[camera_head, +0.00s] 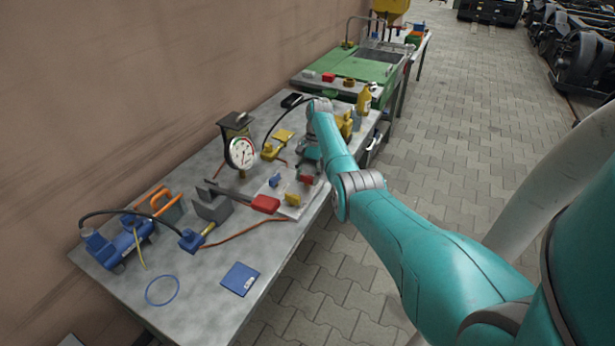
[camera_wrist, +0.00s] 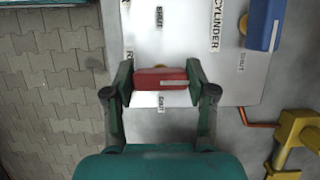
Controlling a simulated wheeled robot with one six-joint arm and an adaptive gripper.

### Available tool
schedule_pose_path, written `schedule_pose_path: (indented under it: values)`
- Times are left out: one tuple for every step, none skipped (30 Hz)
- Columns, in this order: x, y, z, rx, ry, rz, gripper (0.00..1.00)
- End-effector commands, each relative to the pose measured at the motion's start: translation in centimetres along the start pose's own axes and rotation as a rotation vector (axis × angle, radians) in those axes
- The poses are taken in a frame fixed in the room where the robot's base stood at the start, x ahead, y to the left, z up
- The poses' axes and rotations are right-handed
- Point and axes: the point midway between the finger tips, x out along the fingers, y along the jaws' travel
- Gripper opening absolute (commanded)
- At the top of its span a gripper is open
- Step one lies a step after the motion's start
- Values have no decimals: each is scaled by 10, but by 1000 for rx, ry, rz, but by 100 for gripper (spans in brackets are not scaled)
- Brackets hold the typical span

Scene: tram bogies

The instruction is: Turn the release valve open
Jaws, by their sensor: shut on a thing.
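A red valve handle (camera_wrist: 160,76) sits on a pale metal panel (camera_wrist: 185,35) in the wrist view. A label starting with R, mostly hidden, stands beside it. My gripper (camera_wrist: 158,82) has one finger at each end of the red handle and is shut on it. The handle lies crosswise between the fingers, and "SHUT" markings show above and below it. In the head view the red handle (camera_head: 305,179) is at the panel's far right, just below my gripper (camera_head: 311,160), which my wrist partly hides.
A blue handle (camera_wrist: 264,24) by the "CYLINDER" label and a yellow handle (camera_head: 293,199) share the panel. A dial gauge (camera_head: 242,153), blue pump (camera_head: 118,243) and red-ended lever (camera_head: 265,204) stand on the grey bench (camera_head: 210,290). Yellow fittings (camera_wrist: 293,135) lie close to the panel.

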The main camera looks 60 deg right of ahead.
Motion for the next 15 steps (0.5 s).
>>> schedule_pose_path:
  values:
    - [0,0,0,-1,1,0,21]
    - [0,0,0,-1,1,0,21]
    - [0,0,0,-1,1,-1,21]
    - [0,0,0,-1,1,-1,21]
    - [0,0,0,-1,1,-1,21]
    - [0,0,0,-1,1,-1,21]
    - [0,0,0,-1,1,-1,64]
    - [0,0,0,-1,1,-1,71]
    - [0,0,0,0,1,-1,81]
    - [0,0,0,0,1,-1,81]
    - [0,0,0,0,1,-1,81]
    - [0,0,0,0,1,-1,81]
    - [0,0,0,0,1,-1,81]
    - [0,0,0,0,0,-1,81]
    - [0,0,0,0,0,-1,81]
